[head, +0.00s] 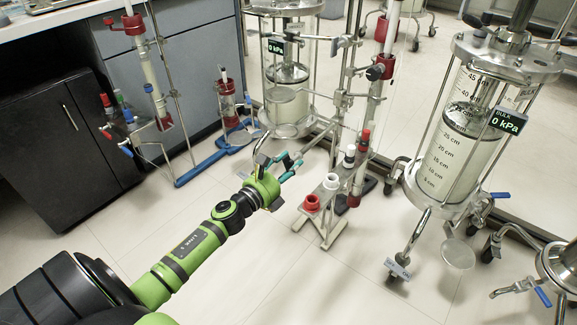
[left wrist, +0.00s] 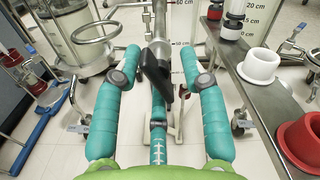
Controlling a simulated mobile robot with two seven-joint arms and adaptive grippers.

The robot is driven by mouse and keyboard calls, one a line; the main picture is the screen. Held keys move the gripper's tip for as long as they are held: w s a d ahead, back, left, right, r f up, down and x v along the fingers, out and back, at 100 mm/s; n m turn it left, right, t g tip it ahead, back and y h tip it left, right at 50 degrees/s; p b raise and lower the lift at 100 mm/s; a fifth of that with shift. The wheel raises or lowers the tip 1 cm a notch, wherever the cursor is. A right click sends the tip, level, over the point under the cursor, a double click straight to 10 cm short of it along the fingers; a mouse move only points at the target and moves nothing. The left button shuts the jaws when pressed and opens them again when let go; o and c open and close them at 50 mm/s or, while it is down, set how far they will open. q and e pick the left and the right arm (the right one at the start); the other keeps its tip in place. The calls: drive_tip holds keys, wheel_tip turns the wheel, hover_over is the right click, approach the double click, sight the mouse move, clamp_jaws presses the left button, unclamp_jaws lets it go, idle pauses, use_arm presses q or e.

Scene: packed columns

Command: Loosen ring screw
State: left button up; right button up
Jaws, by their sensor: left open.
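My left gripper (head: 290,164) has teal fingers and reaches toward the metal stand by the middle columns. It also shows in the left wrist view (left wrist: 160,52), open, with its fingers apart on both sides. A black knob-like piece (left wrist: 155,68) shows between the fingers in that view, in front of a metal rod (left wrist: 160,18). I cannot tell whether it touches a finger or whether it is the ring screw. A dark knob (head: 375,72) sits on a red-capped column at the upper right. My right gripper is out of view.
A bench holds a red cup (head: 311,203) and white cup (head: 331,181), close to the gripper's right. A large glass column (head: 465,140) stands at right. A blue stand base (head: 205,168) lies on the floor at left. The front floor is clear.

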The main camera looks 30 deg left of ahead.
use_arm(q)
drive_tip(key=shift+w, duration=0.1)
clamp_jaws()
